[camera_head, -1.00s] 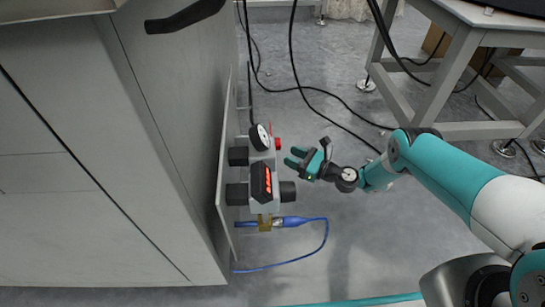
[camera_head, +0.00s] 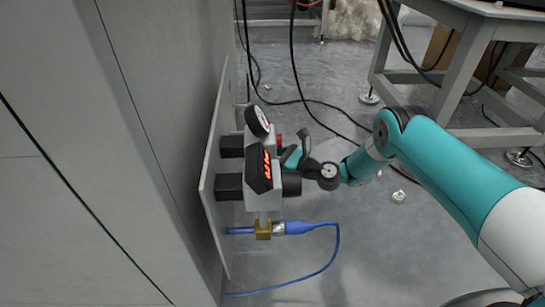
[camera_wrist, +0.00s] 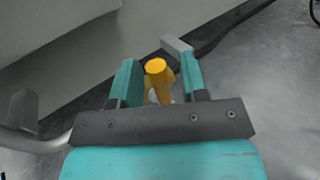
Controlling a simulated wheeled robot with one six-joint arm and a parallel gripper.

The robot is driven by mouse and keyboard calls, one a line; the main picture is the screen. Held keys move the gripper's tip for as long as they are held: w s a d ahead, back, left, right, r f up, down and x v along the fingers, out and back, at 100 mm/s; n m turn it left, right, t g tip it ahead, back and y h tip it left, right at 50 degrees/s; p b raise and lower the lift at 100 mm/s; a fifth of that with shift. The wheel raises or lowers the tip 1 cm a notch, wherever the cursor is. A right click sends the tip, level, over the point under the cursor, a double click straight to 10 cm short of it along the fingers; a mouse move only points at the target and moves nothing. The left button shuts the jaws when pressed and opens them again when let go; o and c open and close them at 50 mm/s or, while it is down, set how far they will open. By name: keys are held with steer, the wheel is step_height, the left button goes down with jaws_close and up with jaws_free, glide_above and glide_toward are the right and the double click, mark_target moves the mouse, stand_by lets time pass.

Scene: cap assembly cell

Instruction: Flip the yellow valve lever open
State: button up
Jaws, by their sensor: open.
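The yellow valve lever (camera_wrist: 156,67) shows in the wrist view as a short rounded yellow piece. It lies between the two teal fingers of my gripper (camera_wrist: 158,80), which are open with visible space on both sides. I cannot tell whether either finger touches it. In the head view my gripper (camera_head: 294,157) is at the right side of the valve unit (camera_head: 265,199), partly hidden behind it. I cannot make out the lever in the head view. A brass-yellow fitting (camera_head: 263,230) sits below the unit at the blue hose connector (camera_head: 294,228).
The unit carries a round gauge (camera_head: 258,121) and a black display with red digits (camera_head: 264,170). It is mounted on an upright plate (camera_head: 214,170) beside a grey cabinet (camera_head: 120,120). A blue hose (camera_head: 337,250) loops below.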

jaws_close()
steer(key=shift+s+f+n+b, duration=0.2)
steer(key=shift+n+b, duration=0.1)
steer(key=shift+n, duration=0.1)
steer(key=shift+r+n+y+p, duration=0.3)
steer(key=shift+y+p, duration=0.1)
steer(key=shift+p, duration=0.25)
steer(key=n+p, duration=0.1)
steer(key=p, duration=0.2)
steer(key=shift+s+r+t, duration=0.1)
steer(key=shift+r+t, duration=0.05)
steer(key=shift+t, duration=0.15)
steer(key=shift+s+f+n+y+p, duration=0.4)
steer(key=shift+n+y+p, duration=0.4)
steer(key=shift+n+p, duration=0.3)
